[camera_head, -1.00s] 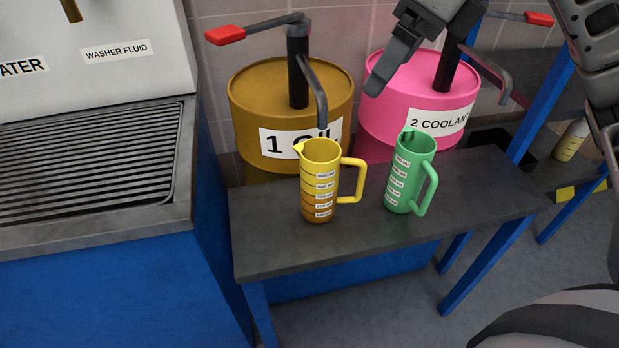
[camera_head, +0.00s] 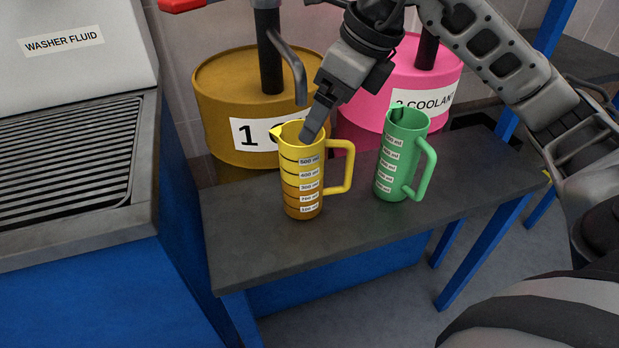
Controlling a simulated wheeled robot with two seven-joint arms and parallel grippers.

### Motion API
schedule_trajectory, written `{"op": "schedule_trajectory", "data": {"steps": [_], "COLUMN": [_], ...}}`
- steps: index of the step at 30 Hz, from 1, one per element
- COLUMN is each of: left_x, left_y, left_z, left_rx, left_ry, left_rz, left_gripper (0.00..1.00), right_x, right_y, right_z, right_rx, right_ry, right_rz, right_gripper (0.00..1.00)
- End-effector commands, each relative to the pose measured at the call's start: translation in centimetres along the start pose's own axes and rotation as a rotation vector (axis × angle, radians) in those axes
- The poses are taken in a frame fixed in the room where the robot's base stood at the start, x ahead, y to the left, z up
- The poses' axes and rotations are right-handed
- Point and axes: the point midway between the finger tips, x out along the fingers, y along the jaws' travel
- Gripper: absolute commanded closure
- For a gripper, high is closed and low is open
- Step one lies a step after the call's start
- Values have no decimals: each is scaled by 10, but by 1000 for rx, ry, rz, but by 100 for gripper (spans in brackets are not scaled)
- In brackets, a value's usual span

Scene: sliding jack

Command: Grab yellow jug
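The yellow jug (camera_head: 303,182) stands upright on the dark bench top, with its handle to the right and its spout to the left. My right gripper (camera_head: 314,127) comes down from the upper right, and its visible finger is at the jug's mouth. I cannot tell whether the finger is inside the mouth, touching the rim or behind it. Only one finger shows clearly, so its opening is unclear. The green jug (camera_head: 396,158) stands upright to the right of the yellow one. My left gripper is out of view.
The bench (camera_head: 262,250) has bare room in front of the jugs. Behind it stand a mustard oil drum (camera_head: 220,100) and a pink coolant drum (camera_head: 395,65), both with pumps. A blue washer-fluid cabinet (camera_head: 80,290) with a grille borders the bench on the left.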

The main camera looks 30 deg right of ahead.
Motion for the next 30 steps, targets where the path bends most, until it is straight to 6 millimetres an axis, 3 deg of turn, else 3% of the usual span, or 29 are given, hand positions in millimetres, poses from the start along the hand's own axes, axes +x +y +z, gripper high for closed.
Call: {"op": "schedule_trajectory", "data": {"steps": [5, 13, 23, 30], "left_x": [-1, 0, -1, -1], "left_y": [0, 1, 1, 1], "left_z": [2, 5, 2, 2], "left_rx": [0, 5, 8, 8], "left_ry": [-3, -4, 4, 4], "left_rz": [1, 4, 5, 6], "left_gripper": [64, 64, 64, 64], "right_x": [12, 51, 57, 57], "right_y": [1, 3, 2, 2], "right_z": [0, 3, 3, 3], "right_rx": [0, 1, 0, 1], "right_ry": [2, 2, 1, 0], "right_rz": [2, 2, 0, -1], "right_gripper": [12, 12, 12, 79]}}
